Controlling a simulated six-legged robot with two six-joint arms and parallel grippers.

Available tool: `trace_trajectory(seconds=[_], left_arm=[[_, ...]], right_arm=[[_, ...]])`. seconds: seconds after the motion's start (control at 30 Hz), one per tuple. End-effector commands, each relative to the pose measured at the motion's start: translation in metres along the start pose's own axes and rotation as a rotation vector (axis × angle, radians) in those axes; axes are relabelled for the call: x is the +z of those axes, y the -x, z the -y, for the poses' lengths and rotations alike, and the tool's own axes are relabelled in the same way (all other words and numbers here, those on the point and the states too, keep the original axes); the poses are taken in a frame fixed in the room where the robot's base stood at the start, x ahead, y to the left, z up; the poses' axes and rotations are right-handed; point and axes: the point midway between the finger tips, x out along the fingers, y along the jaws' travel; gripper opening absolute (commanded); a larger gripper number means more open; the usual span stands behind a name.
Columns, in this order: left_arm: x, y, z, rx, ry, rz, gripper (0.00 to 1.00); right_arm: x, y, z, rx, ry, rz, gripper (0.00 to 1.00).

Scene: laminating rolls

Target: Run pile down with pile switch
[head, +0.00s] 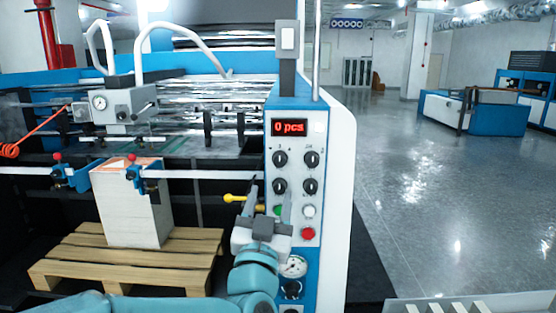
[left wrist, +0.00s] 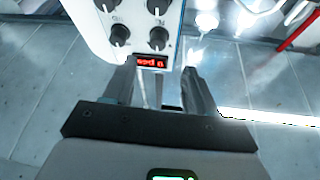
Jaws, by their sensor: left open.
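The control panel (head: 296,175) is on the front of the blue and white machine. It has a red display (head: 289,127) reading "0 pcs", several black knob switches (head: 280,158), a green button (head: 278,210), a white button (head: 309,211) and a red button (head: 308,233). I cannot tell which is the pile switch. The pile (head: 132,206) of sheets stands on a wooden pallet (head: 128,262). My left gripper (head: 270,195) is open and empty in front of the lower panel, hiding part of it. The left wrist view shows the display (left wrist: 151,62) and knobs (left wrist: 120,35) beyond its fingers.
A yellow-knobbed lever (head: 235,198) sticks out left of my left gripper. A pressure gauge (head: 293,266) is below the panel. Red-topped blue clamps (head: 133,172) are by the top of the pile. Open shiny floor (head: 430,190) lies to the right.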

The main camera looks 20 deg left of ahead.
Motion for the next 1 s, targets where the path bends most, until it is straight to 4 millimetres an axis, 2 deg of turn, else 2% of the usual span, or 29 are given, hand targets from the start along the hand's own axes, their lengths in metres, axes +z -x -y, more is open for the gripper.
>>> trace_trajectory(seconds=[0.03,0.2,0.4,0.53,0.8,0.83,1.0], left_arm=[[-0.004,-0.015,0.001,-0.002,-0.002,0.001,0.56],[-0.005,-0.052,-0.001,-0.001,-0.001,0.001,0.56],[-0.003,-0.081,-0.003,0.000,-0.001,0.002,0.56],[-0.002,-0.089,-0.003,-0.001,-0.001,0.000,0.56],[0.000,-0.090,-0.003,0.000,0.000,0.001,0.56],[0.000,-0.090,-0.003,0.000,0.000,0.001,0.53],[-0.001,-0.090,-0.003,0.000,0.000,0.000,0.00]], right_arm=[[0.000,0.011,0.004,0.000,0.000,0.000,0.56],[0.001,0.028,0.010,0.000,0.000,0.000,0.56],[0.001,0.040,0.014,0.000,0.000,0.000,0.56],[0.001,0.042,0.015,0.000,0.000,0.000,0.56],[0.001,0.042,0.015,0.000,0.000,0.000,0.56],[0.001,0.042,0.015,0.000,0.000,0.000,0.56],[0.001,0.042,0.015,0.000,0.000,0.000,0.56]])
